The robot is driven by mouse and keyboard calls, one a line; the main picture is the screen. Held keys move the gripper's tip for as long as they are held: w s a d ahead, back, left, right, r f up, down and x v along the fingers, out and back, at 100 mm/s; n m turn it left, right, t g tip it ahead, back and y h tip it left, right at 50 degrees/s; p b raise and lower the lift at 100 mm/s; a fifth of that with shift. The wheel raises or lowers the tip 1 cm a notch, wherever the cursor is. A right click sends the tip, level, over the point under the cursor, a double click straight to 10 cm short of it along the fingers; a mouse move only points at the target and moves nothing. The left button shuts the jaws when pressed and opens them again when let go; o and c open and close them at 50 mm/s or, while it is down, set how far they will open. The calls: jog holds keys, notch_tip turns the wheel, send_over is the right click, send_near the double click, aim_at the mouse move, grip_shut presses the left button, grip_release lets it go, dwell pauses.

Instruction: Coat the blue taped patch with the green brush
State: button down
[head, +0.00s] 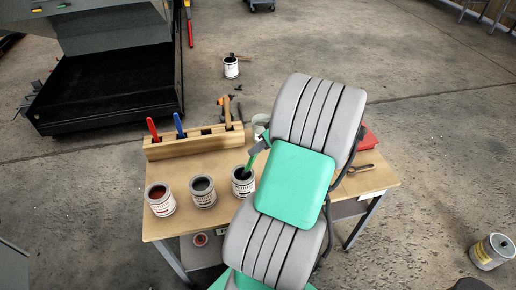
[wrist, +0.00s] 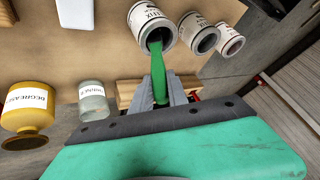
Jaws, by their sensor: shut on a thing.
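My gripper (head: 258,146) is shut on the green brush (head: 251,161), partly hidden behind my arm in the head view. In the wrist view the brush (wrist: 157,68) runs from the grey fingers (wrist: 165,92) into the mouth of an open can (wrist: 150,18). That can is the rightmost of three in the head view (head: 243,183), with dark contents. The brush's lower end is hidden inside the can mouth, so I cannot tell how deep it is. The blue taped patch is not visible in either view.
Two more open cans, dark (head: 202,191) and reddish (head: 160,199), stand to the left on the workbench (head: 158,226). A wooden rack (head: 190,145) holds red and blue handles behind them. A large dark enclosure (head: 105,88) stands at back left. A clear jar (wrist: 93,102) stands beside a yellow bottle (wrist: 28,112).

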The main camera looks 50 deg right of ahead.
dwell(0.3)
jog(key=shift+r+p, duration=2.65)
jog(key=shift+r, duration=0.8)
